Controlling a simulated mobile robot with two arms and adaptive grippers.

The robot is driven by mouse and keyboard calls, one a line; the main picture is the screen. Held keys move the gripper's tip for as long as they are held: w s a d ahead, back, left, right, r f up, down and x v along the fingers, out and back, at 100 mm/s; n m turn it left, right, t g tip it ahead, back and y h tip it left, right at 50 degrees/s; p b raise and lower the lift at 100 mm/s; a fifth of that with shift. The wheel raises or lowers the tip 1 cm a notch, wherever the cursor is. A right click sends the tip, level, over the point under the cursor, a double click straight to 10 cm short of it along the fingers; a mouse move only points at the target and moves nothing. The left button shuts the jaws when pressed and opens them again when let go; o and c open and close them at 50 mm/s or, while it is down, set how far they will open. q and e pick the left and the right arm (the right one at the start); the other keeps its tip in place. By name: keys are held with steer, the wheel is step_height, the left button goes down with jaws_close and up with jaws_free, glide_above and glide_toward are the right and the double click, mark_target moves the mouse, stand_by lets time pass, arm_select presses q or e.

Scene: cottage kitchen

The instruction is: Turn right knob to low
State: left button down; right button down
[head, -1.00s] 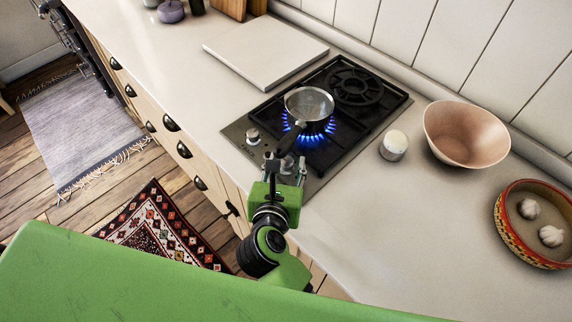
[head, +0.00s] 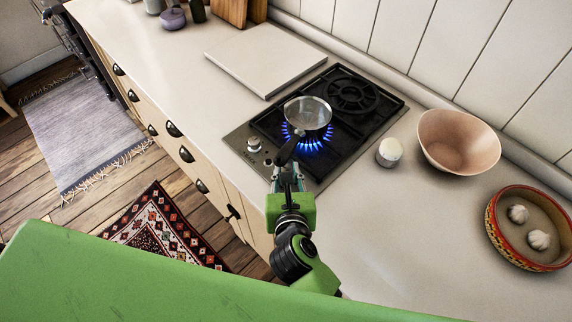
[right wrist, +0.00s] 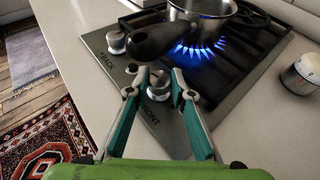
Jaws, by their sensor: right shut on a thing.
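The right knob (right wrist: 158,86), marked FRONT, is a small metal knob at the front edge of the hob (head: 326,176). In the right wrist view it sits between the fingertips of my right gripper (right wrist: 159,80), which is shut on it. In the head view the right gripper (head: 287,178) and the pan handle hide the knob. I cannot read its setting. A blue flame (head: 312,143) burns under the pan (head: 308,111) on the front burner. My left gripper is not in view.
The black pan handle (right wrist: 163,39) reaches out just above the gripper. The left knob (head: 254,144), marked BACK, is beside it. A white timer (head: 389,152), a bowl (head: 458,142) and a basket of garlic (head: 492,222) stand to the right. A white board (head: 262,60) lies behind left.

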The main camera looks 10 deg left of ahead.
steer(key=n+g+y+p, duration=0.1)
steer(key=n+y+p, duration=0.1)
steer(key=p, duration=0.1)
steer(key=n+g+y+p, duration=0.1)
steer(key=n+p, duration=0.1)
steer(key=p, duration=0.1)
steer(key=d+n+g+y+p, duration=0.1)
steer(key=y+p, duration=0.1)
steer(key=shift+w+r+n+y+p, duration=0.3)
steer(key=shift+w+r+n+p, duration=0.05)
steer(key=shift+n+p, duration=0.05)
steer(key=shift+d+n+g+y+p, duration=0.1)
steer(key=shift+n+g+y+p, duration=0.2)
steer(key=shift+n+g, duration=0.15)
steer(key=shift+w+f+n+g+y, duration=0.2)
steer(key=shift+n+g+y, duration=0.5)
steer(key=shift+n+g, duration=0.2)
steer(key=shift+f+n+g+y, duration=0.15)
steer(key=shift+n+g+y, duration=0.65)
steer(key=shift+n+g, duration=1)
steer(key=shift+g, duration=0.35)
steer(key=c, duration=1.8)
jaws_free()
